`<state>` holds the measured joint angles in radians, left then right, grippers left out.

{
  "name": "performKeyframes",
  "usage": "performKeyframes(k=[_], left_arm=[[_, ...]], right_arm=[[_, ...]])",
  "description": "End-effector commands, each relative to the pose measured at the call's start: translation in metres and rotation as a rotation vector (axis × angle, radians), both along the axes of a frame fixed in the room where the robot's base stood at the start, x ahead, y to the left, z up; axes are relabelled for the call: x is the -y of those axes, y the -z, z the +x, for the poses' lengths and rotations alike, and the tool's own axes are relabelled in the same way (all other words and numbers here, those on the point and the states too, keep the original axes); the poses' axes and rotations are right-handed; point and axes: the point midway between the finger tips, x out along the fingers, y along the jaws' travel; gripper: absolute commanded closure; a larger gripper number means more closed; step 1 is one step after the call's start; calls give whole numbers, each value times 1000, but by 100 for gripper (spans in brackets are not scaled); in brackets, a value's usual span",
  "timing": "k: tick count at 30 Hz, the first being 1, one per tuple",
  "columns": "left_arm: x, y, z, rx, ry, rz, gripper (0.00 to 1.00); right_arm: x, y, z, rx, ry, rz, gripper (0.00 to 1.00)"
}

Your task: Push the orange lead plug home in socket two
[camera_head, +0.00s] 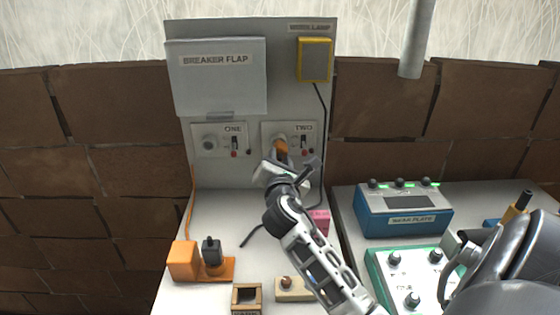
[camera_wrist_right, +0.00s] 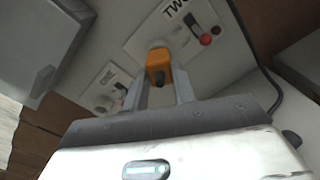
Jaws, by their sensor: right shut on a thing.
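The orange lead plug (camera_head: 280,147) is at socket two (camera_head: 279,138) on the grey upright panel. In the wrist view the orange plug (camera_wrist_right: 158,66) lies between the two fingers of my right gripper (camera_wrist_right: 160,82), which is shut on it. The pale round face of socket two (camera_wrist_right: 158,44) shows just behind the plug. I cannot tell how deep the plug sits. My right gripper (camera_head: 281,160) reaches up to the panel from the lower right in the head view and partly hides the plug. My left gripper is not in view.
Socket one (camera_head: 209,143) is left of socket two, under the breaker flap (camera_head: 217,77). A yellow-framed lamp (camera_head: 315,59) hangs above. An orange block (camera_head: 184,261), wooden box (camera_head: 247,298), pink block (camera_head: 319,221) and blue device (camera_head: 403,212) stand below.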

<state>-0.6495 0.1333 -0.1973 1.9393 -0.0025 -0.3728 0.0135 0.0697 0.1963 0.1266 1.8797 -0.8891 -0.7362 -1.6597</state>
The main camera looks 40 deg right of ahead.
Motion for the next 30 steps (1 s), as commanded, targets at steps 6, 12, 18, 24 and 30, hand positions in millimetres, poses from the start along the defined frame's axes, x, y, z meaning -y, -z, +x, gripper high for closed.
performKeyframes(k=[6,12,18,24,30], left_arm=[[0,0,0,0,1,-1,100],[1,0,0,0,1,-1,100],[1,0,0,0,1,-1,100],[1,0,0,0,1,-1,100],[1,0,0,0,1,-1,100]], right_arm=[[1,0,1,1,1,-1,57],[1,0,1,0,0,0,48],[-2,1,-2,-1,-1,0,48],[-9,1,-11,-1,-1,0,48],[-17,1,-20,-1,-1,1,48]])
